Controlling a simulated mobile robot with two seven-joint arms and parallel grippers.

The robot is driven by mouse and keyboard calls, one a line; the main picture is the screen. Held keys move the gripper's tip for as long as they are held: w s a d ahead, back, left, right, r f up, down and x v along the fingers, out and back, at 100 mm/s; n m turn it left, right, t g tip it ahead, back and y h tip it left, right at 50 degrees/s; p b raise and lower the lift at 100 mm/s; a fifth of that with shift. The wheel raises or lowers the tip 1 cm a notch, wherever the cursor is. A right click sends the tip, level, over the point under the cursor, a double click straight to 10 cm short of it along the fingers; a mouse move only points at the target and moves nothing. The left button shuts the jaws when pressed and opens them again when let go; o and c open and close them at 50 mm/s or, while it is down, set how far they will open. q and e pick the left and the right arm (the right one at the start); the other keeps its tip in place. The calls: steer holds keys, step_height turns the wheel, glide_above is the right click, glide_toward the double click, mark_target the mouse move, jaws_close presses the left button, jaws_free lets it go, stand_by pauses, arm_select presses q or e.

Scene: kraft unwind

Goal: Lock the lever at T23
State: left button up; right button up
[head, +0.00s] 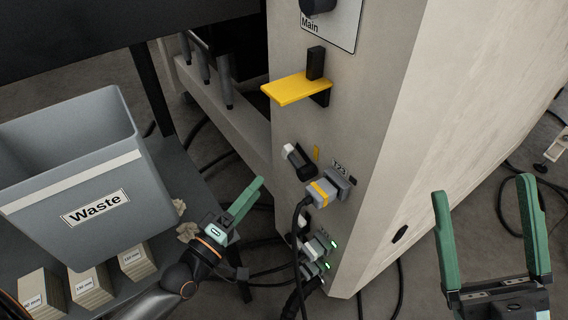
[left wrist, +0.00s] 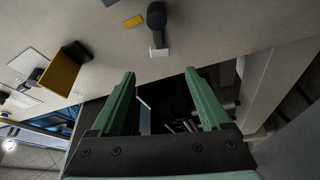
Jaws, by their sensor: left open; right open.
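The T23 lever (head: 300,163) is a black handle with a white tip on the cabinet's side face. In the head view it slants, its white tip at the upper left. It also shows in the left wrist view (left wrist: 156,22), its white tip towards my fingers. A short yellow mark (head: 316,153) is beside it. The T23 label (head: 341,167) is above a grey plug with a yellow band (head: 321,191). My left gripper (head: 254,189) is open and empty, left of and below the lever, apart from it. My right gripper (head: 483,188) is open and empty at the far right.
A grey Waste bin (head: 70,165) and several labelled stacks (head: 88,290) are at the left. A yellow ledge (head: 296,89) juts out above the lever. A black cable (head: 297,235) hangs from the plug. Plugs with green lights (head: 316,270) sit below, near my left gripper.

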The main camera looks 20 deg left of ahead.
mark_target(285, 155)
arm_select(q)
steer(key=b+x, duration=0.2)
steer(key=x, duration=1)
steer(key=shift+c, duration=0.2)
jaws_close()
stand_by(1.0)
